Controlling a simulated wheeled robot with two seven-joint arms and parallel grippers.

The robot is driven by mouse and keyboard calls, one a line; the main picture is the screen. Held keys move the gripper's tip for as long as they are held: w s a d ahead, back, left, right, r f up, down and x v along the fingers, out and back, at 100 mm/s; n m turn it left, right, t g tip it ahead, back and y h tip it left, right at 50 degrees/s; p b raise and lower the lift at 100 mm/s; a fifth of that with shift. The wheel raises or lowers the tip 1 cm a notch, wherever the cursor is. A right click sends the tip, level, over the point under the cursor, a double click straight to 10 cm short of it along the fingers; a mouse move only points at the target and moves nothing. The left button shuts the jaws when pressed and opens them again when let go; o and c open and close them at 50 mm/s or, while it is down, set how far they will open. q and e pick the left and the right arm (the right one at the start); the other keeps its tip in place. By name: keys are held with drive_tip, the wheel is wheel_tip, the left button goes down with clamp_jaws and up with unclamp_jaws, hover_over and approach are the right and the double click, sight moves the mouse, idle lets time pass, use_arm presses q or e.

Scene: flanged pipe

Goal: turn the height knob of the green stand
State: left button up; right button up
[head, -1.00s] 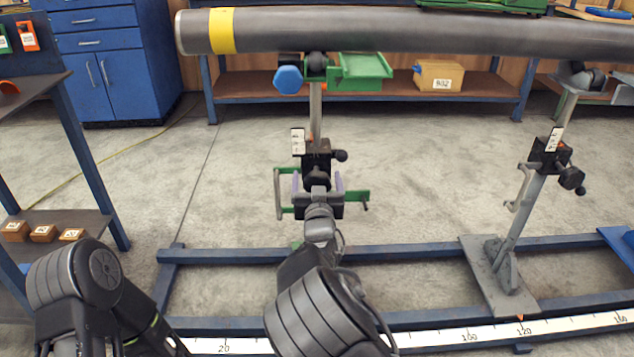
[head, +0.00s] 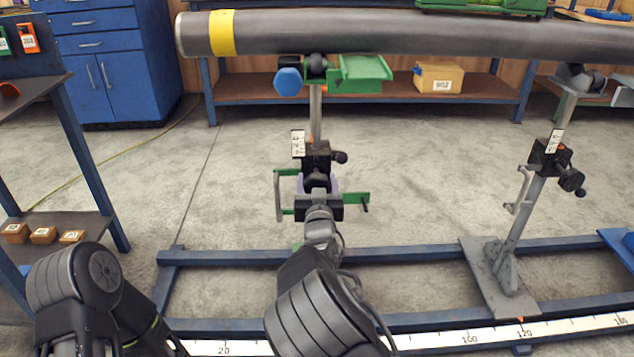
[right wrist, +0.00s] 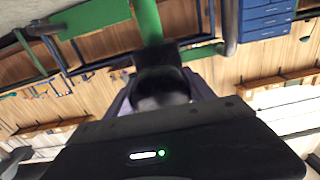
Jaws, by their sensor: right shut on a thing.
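The green stand has a green bracket (head: 362,72) under the pipe, a grey post (head: 316,112) and a black clamp housing (head: 311,157). Its black height knob (head: 318,181) faces me on the front of the housing, partly hidden by my gripper. My right gripper (head: 319,186) is shut on the knob, its pale purple fingers on either side. In the right wrist view the dark knob (right wrist: 158,82) sits between the fingers, beyond the gripper body. My left arm shows at the lower left of the head view, but its gripper is out of view.
The long grey pipe (head: 420,35) with a yellow band runs above. A second, grey stand (head: 508,240) stands at the right. Blue floor rails (head: 230,257) and a white scale strip (head: 450,341) lie in front. A dark-topped bench (head: 50,95) stands left; open floor lies between.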

drive_tip(key=shift+n, duration=0.5)
drive_tip(key=n, duration=0.2)
drive_tip(key=shift+n, duration=2.5)
drive_tip(key=o, duration=1.4)
drive_tip(key=shift+c, duration=0.2)
